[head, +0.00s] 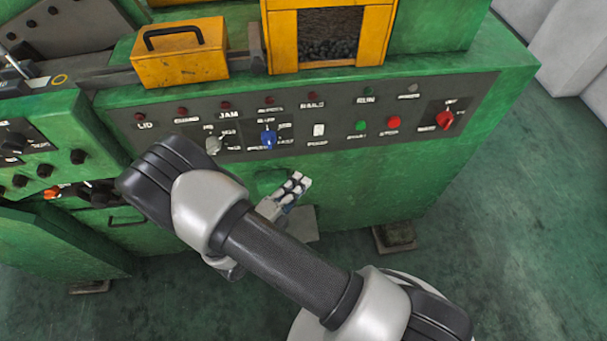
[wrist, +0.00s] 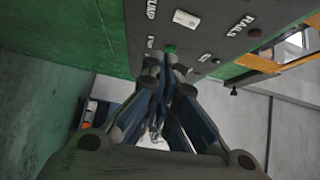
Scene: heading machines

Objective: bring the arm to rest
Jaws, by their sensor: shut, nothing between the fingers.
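My gripper (head: 297,184) is in front of the green machine (head: 340,180), below the control panel (head: 330,118) in the head view. Its fingers are together with nothing between them. In the wrist view my gripper (wrist: 162,75) shows from behind, its fingertips converging near a green button (wrist: 170,48) in the picture. I cannot tell from this view how far the tips are from the panel. My arm reaches across the head view from the lower right and partly covers the machine's front.
The panel carries a blue selector (head: 268,137), a green button (head: 361,126), a red button (head: 393,122) and a red switch (head: 445,120). A yellow box (head: 180,55) with a handle stands on the machine. Open floor (head: 500,240) lies to the right.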

